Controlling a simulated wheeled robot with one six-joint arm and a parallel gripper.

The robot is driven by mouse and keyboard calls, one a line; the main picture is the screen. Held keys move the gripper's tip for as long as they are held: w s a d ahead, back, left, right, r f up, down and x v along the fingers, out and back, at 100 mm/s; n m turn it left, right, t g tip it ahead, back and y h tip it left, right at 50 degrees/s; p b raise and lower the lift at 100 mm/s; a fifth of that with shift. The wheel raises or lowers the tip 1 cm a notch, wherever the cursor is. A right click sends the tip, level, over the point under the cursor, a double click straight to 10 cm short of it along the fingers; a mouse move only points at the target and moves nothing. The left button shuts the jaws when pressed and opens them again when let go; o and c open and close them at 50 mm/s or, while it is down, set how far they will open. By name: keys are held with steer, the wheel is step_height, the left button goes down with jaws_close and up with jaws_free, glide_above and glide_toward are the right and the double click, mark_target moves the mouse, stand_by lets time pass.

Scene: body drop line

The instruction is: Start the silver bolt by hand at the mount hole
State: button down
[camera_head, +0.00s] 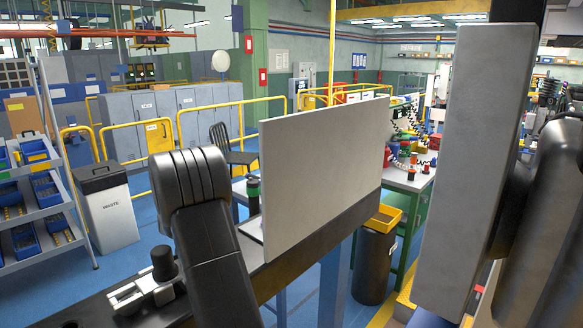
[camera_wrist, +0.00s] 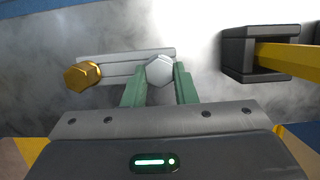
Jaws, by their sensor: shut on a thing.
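The silver bolt (camera_wrist: 160,71) shows its hex head in the wrist view, between the green fingertips of my gripper (camera_wrist: 160,80), which is shut on it. Behind the bolt is a flat grey mount bar (camera_wrist: 122,57). A gold hex bolt (camera_wrist: 82,77) sits at the bar's left end, apart from my gripper. The mount hole is not visible, and I cannot tell whether the silver bolt's tip is in it. The head view does not show my gripper or the bolts.
In the wrist view, a dark block with a yellow bar (camera_wrist: 285,56) stands close to the right. In the head view, a large grey upright panel (camera_head: 320,165) stands on a dark beam, and a dark bin (camera_head: 373,268) and a green workbench (camera_head: 412,185) are beyond it.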

steer(key=shift+r+p, duration=1.3)
steer(key=shift+r, duration=2.05)
steer(key=shift+r, duration=0.1)
